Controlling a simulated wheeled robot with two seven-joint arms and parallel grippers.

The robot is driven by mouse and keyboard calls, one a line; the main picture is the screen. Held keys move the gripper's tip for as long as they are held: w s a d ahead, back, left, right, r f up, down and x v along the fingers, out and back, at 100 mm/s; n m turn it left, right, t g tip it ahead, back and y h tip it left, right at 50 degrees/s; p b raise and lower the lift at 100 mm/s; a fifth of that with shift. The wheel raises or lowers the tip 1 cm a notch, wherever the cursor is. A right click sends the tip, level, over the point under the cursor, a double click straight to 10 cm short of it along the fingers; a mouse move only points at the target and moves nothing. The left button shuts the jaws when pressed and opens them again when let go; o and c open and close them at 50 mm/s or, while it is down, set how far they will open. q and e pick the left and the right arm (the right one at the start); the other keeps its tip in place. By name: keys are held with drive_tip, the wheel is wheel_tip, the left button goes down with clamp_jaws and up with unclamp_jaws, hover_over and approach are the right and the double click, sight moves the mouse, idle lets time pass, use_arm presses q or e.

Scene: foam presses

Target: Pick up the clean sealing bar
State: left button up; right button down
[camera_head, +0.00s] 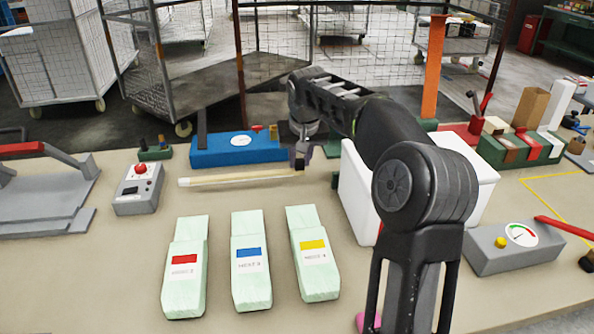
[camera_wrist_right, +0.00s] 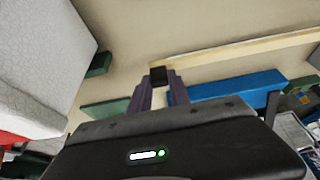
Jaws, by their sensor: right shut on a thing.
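The sealing bar (camera_head: 235,178) is a long, thin, pale strip with a whitish left end. It lies level across the back of the table in the head view, and its pale length also shows in the wrist view (camera_wrist_right: 240,48). My right gripper (camera_head: 302,168) is shut on the bar's right end. In the right wrist view, the fingers (camera_wrist_right: 158,82) close around a small dark block at that end. I cannot tell whether the bar touches the table or is slightly above it. My left gripper is not in view.
A blue box with a gauge (camera_head: 235,150) stands just behind the bar. A grey control box (camera_head: 139,190) is to its left. Several pale green foam blocks (camera_head: 251,270) lie in front. White boxes (camera_head: 357,185) stand right of the gripper, partly behind my arm.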

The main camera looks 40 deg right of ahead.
wheel_tip(320, 180, up, 5)
drive_tip(key=shift+r, duration=0.2)
drive_tip(key=shift+f, duration=0.1)
idle(0.5)
